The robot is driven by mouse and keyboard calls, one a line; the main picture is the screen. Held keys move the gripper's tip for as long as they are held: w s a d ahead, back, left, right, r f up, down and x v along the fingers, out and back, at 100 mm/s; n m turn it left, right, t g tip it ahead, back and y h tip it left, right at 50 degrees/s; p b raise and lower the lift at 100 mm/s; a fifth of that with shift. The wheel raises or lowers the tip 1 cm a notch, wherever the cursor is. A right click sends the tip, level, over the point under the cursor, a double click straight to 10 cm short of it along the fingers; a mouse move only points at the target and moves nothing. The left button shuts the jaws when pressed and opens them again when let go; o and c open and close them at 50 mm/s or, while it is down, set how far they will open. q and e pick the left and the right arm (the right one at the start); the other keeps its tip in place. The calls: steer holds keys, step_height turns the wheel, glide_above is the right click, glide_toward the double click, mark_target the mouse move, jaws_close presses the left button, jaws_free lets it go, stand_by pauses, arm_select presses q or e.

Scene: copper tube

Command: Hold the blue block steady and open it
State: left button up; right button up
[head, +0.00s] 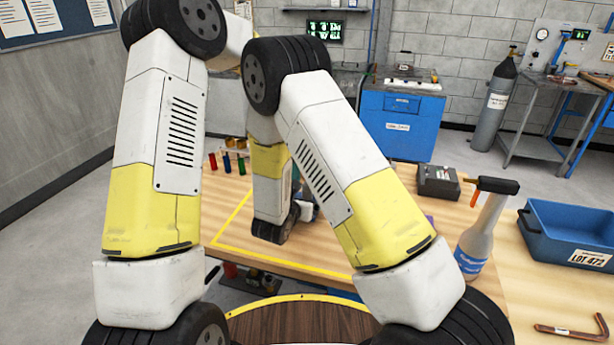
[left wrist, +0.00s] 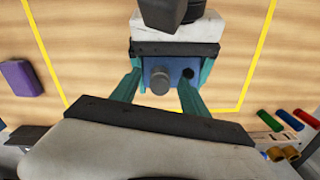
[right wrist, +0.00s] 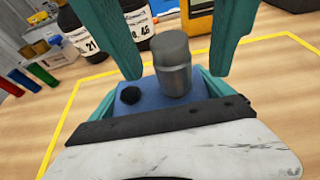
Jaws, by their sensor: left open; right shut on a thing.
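The blue block (right wrist: 130,92) has a grey cylindrical knob (right wrist: 172,68) on one face and a round black spot beside it. My right gripper (right wrist: 155,85) is shut on the block's sides. The block (left wrist: 170,65) shows in the left wrist view, off the table surface as far as I can tell. In the head view my arms mostly hide the block and both grippers.
A wooden table (head: 340,258) carries a yellow outline. A purple block (left wrist: 22,78) lies on it. Red, green and blue cylinders (head: 227,162), a dark box (head: 438,182), a spray bottle (head: 480,232), a blue bin (head: 568,232) and a bent copper tube (head: 570,330) stand around.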

arm_select(q)
steer(key=shift+f, duration=0.1)
jaws_close()
steer(key=shift+r, duration=0.2)
stand_by(0.8)
steer(key=shift+r, duration=0.95)
steer(key=shift+r, duration=2.05)
arm_select(e)
steer(key=o, duration=1.8)
